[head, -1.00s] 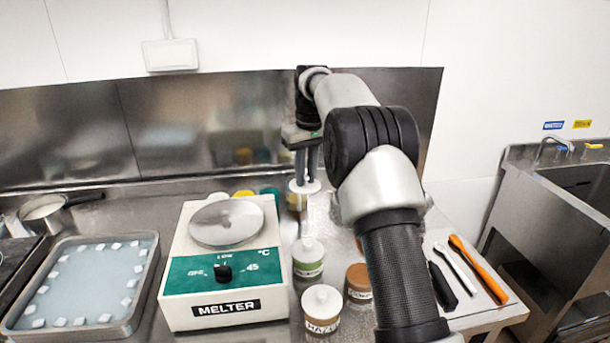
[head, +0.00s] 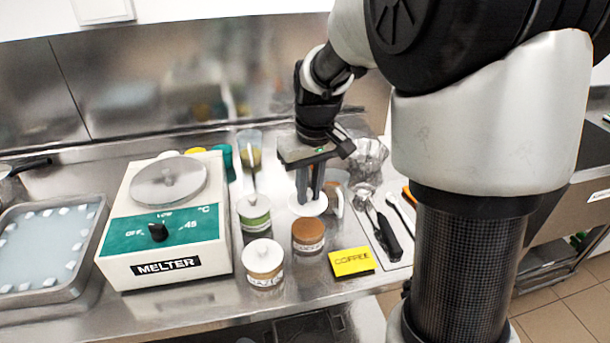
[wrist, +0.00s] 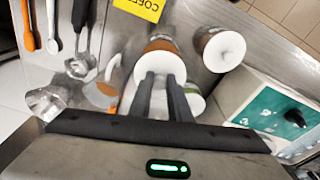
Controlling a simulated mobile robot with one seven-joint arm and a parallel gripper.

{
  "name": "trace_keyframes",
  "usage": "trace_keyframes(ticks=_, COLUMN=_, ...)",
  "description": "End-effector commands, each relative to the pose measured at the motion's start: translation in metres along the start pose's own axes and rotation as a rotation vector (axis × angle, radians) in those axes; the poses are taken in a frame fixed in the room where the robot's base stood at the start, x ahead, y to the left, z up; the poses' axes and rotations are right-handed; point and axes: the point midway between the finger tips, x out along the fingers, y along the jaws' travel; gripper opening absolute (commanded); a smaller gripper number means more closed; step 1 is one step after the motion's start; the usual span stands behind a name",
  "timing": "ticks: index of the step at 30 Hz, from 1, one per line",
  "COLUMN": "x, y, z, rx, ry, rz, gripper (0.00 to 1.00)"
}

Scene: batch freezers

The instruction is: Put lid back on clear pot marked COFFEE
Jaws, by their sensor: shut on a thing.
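My gripper (head: 309,198) is shut on a round white lid (head: 322,208), which also shows at the fingertips in the wrist view (wrist: 160,66). The lid is roughly level. The clear pot with brown contents (head: 308,232) has no lid on and stands upright just in front of it; its label is too small to read surely. In the head view the lid appears just behind the pot's rim. In the wrist view the lid covers part of the pot (wrist: 160,44). The height gap between them is unclear. A yellow card marked COFFEE (head: 352,262) lies to the pot's right.
A white-lidded pot (head: 264,262) stands front left of the open pot, and a green-labelled lidded pot (head: 254,214) to its left. The MELTER (head: 165,225) is farther left. A glass vessel (head: 366,160) and utensils on a tray (head: 401,245) are right.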

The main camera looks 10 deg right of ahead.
Motion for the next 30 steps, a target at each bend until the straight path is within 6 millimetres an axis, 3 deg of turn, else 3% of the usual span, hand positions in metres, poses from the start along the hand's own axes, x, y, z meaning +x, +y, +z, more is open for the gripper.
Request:
trace_keyframes(ticks=21, x=0.057, y=0.0, z=0.007, rx=0.001, ry=-0.002, rz=-0.001, gripper=0.0)
trace_keyframes(ticks=30, x=0.064, y=0.0, z=0.008, rx=0.001, ry=-0.002, rz=-0.001, gripper=0.0)
